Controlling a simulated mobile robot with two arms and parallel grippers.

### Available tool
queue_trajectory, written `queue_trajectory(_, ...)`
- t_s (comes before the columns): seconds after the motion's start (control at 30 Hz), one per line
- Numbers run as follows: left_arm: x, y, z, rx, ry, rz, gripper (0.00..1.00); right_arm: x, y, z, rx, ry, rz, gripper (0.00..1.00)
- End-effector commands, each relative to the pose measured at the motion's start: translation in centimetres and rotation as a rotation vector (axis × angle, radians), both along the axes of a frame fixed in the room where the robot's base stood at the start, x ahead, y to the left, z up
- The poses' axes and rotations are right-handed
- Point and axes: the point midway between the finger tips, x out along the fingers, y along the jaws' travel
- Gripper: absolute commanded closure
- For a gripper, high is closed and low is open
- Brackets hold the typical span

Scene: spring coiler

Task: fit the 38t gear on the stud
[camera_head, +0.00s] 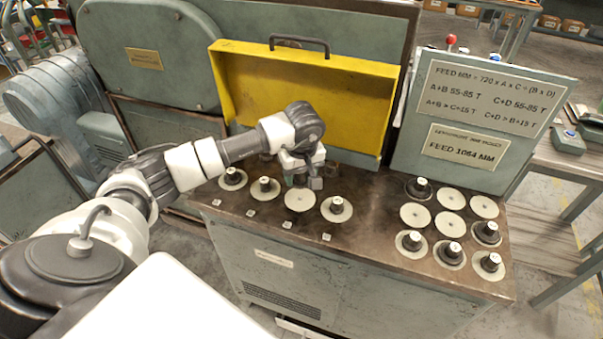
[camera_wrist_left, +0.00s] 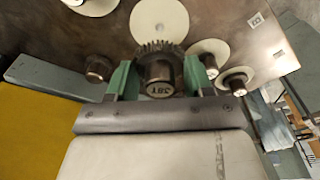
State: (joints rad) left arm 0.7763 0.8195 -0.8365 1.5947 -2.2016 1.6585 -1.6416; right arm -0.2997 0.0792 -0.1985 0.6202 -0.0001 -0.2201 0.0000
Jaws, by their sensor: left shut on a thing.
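My left gripper (camera_head: 302,180) is over the bench, in front of the yellow cover. In the left wrist view the left gripper (camera_wrist_left: 153,84) is shut on the 38t gear (camera_wrist_left: 160,68), a dark toothed gear whose hub face bears a mark that reads upside down. The green fingers grip it from both sides. It looks held above the bench; the exact gap cannot be told. A short dark round post (camera_wrist_left: 98,68), possibly a stud, stands left of the held gear in the wrist view, apart from it. In the head view the gripper largely hides the gear. My right gripper is not in view.
Pale discs, some with dark hubs, form a front row (camera_head: 337,208) and a right group (camera_head: 450,252) on the bench top (camera_head: 375,235). The yellow cover (camera_head: 300,105) stands open behind. A sign panel (camera_head: 480,125) rises at the back right. Bare bench separates the disc groups.

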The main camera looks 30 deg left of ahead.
Motion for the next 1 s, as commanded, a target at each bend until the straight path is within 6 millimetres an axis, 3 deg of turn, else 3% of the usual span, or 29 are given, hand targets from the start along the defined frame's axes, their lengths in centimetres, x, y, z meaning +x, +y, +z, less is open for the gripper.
queue_trajectory(0.5,0.1,0.0,-4.9,0.000,-0.002,0.000,0.80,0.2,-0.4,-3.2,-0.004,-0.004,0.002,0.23)
queue_trajectory(1.0,0.0,0.0,-5.5,0.000,-0.001,0.001,0.80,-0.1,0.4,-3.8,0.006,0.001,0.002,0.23)
